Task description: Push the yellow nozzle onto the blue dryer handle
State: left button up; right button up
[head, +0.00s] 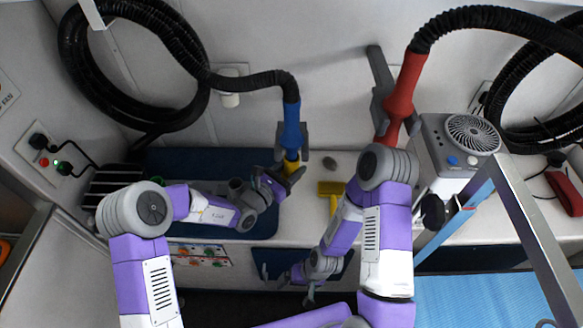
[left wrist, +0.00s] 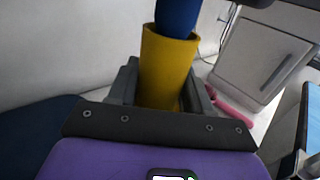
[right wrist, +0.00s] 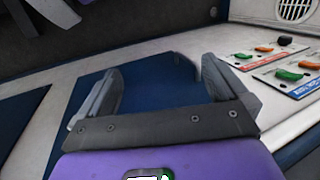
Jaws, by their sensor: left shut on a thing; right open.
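The blue dryer handle (head: 291,135) hangs nose-down from its black hose, against a grey holder on the back wall. The yellow nozzle (head: 292,166) is directly below it. My left gripper (head: 281,178) is shut on the nozzle. In the left wrist view, the yellow nozzle (left wrist: 167,68) stands upright between the fingers. The lower end of the blue handle (left wrist: 177,16) meets its open top and appears to sit within the rim; how deep, I cannot tell. My right gripper (right wrist: 160,90) is open and empty, low at the front over a dark blue surface (right wrist: 150,75).
A red dryer handle (head: 402,90) hangs in a grey holder to the right. A yellow T-shaped tool (head: 331,188) lies on the counter. A grey fan box (head: 440,150) stands farther right, near a metal frame and a light blue table (head: 490,290). Coiled black hoses hang on the wall.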

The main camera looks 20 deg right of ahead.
aim_at(286, 166)
pick_arm(q)
jog(key=shift+r, duration=0.15)
dwell(0.5)
jog(key=shift+r+p, duration=0.65)
jog(key=shift+r, duration=0.05)
jog(key=shift+r+p, duration=0.55)
jog(key=shift+r, duration=0.2)
dwell(0.5)
jog(key=o, duration=1.2)
jog(key=shift+o, duration=0.2)
